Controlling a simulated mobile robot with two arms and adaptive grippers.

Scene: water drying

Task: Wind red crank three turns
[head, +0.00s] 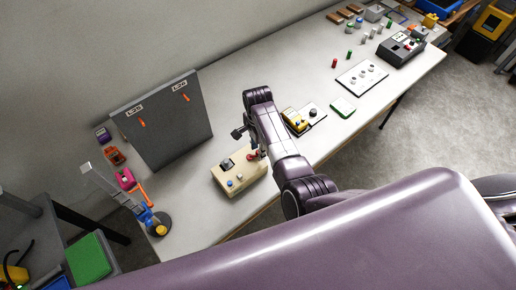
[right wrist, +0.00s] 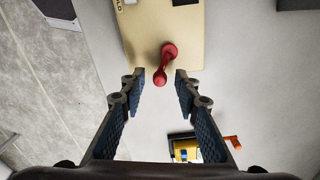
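The red crank (head: 252,156) is on a beige box (head: 230,183) on the table, partly hidden by my right gripper in the head view. In the right wrist view the red crank (right wrist: 168,52) is a short arm with rounded ends at the box edge. My right gripper (right wrist: 160,82) is open, and the crank's lower end shows between its fingertips with a gap on both sides. I cannot tell how deep the fingers reach. In the head view the right gripper (head: 251,142) is over the crank side of the box. My left gripper is not in view.
A dark grey panel (head: 165,135) with orange levers stands left of the box. A yellow device (head: 295,120) is close to my right arm. A blue, orange and grey stand (head: 150,216) is at the table's near left end. Bare table lies in front of the panel.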

